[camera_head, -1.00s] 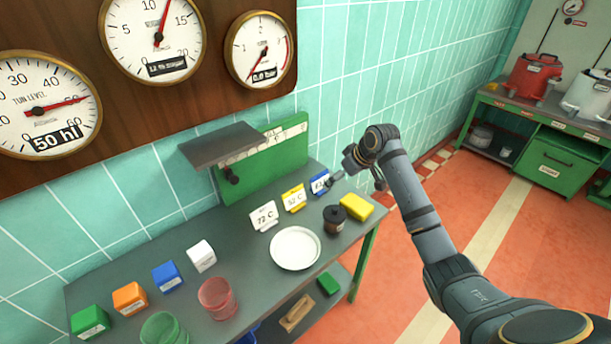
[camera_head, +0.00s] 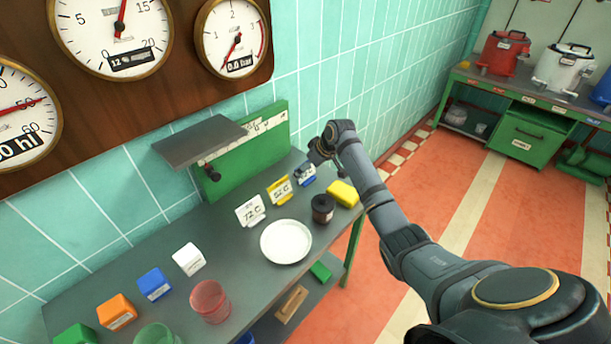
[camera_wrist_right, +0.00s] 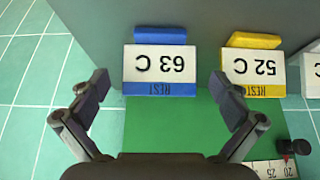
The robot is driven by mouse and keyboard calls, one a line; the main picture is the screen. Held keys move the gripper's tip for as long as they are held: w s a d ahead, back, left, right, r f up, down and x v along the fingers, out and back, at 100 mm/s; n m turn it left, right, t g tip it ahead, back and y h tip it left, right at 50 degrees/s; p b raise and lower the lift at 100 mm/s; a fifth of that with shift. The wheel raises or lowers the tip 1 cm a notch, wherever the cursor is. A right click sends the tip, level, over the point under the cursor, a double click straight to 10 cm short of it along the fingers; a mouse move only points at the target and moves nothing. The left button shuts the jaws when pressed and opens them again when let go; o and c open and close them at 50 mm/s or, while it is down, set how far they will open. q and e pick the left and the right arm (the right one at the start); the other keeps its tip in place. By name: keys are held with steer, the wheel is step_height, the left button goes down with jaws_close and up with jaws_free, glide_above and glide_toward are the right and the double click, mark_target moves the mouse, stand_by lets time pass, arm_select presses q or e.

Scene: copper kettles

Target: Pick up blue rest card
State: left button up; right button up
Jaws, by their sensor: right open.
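The blue rest card (camera_wrist_right: 160,65), a white card with blue bands marked 63 C, stands on the grey bench. In the right wrist view it appears upside down between the fingers. In the head view the blue card (camera_head: 308,178) is partly hidden by my right gripper (camera_head: 316,160) at the bench's back right. My right gripper (camera_wrist_right: 158,100) is open and empty, with one finger on each side of the card in the picture; contact cannot be seen. The left gripper is not in view.
The yellow 52 C card (camera_head: 281,189) stands close beside the blue one, then a white 72 C card (camera_head: 251,211). A yellow block (camera_head: 343,193), dark jar (camera_head: 322,209) and white plate (camera_head: 286,242) are nearby. A green board (camera_head: 245,160) stands behind.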

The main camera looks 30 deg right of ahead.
steer(key=shift+x, duration=0.95)
steer(key=shift+w+f, duration=0.2)
steer(key=shift+f, duration=0.1)
steer(key=shift+c, duration=0.3)
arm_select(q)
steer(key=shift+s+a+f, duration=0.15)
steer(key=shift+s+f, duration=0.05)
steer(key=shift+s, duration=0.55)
arm_select(e)
steer(key=c, duration=1)
steer(key=shift+c, duration=0.2)
